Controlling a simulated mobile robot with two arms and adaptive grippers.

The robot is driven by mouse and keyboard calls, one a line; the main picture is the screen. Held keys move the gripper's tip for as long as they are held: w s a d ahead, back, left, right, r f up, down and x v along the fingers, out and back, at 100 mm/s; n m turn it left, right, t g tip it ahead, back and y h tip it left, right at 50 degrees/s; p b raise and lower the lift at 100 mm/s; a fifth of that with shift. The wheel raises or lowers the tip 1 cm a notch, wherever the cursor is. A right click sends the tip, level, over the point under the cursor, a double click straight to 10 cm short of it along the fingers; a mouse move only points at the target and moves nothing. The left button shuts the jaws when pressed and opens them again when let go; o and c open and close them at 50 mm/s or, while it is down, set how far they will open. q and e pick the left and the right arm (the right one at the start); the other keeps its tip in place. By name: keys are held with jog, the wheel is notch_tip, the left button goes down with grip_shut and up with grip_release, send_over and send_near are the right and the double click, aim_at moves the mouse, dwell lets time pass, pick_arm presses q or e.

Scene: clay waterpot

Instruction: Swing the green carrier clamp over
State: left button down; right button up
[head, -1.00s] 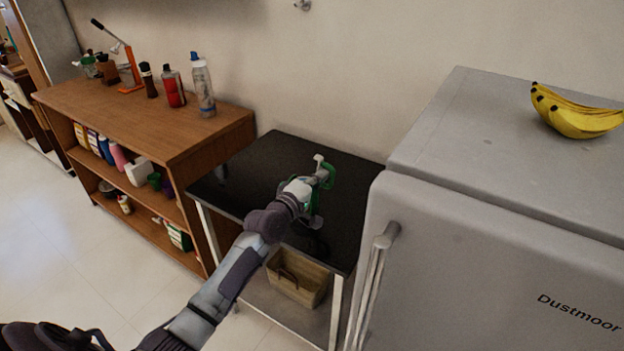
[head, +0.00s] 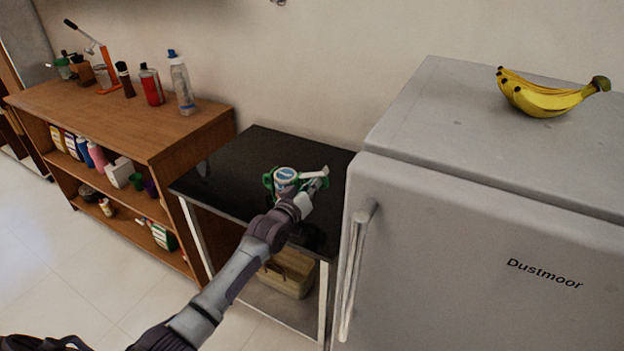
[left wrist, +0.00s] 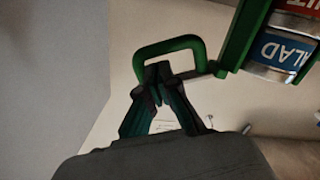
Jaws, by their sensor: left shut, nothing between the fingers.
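The green carrier (head: 268,181) stands on the black-topped table and holds a can with a blue label (head: 286,174). A pale bar (head: 312,174) reaches right from the carrier. My left gripper (head: 314,188) is at the carrier's right side, hiding part of it. In the left wrist view, its dark fingers (left wrist: 158,74) are shut and empty, against or just in front of a green loop (left wrist: 168,45); contact is unclear. The carrier frame (left wrist: 243,38) and can (left wrist: 275,52) show at upper right there. My right gripper is not in view.
The black table (head: 240,150) is mostly clear around the carrier. A basket (head: 287,278) sits on its lower shelf. A grey fridge (head: 480,230) with bananas (head: 545,97) on top stands close on the right. A wooden shelf (head: 130,115) with bottles stands left.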

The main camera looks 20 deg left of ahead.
pick_arm(q)
jog(key=shift+f+m, duration=0.55)
jog(key=shift+m, duration=0.35)
jog(key=shift+f+m, duration=0.55)
jog(key=shift+m, duration=0.35)
jog(key=shift+s+f, duration=0.1)
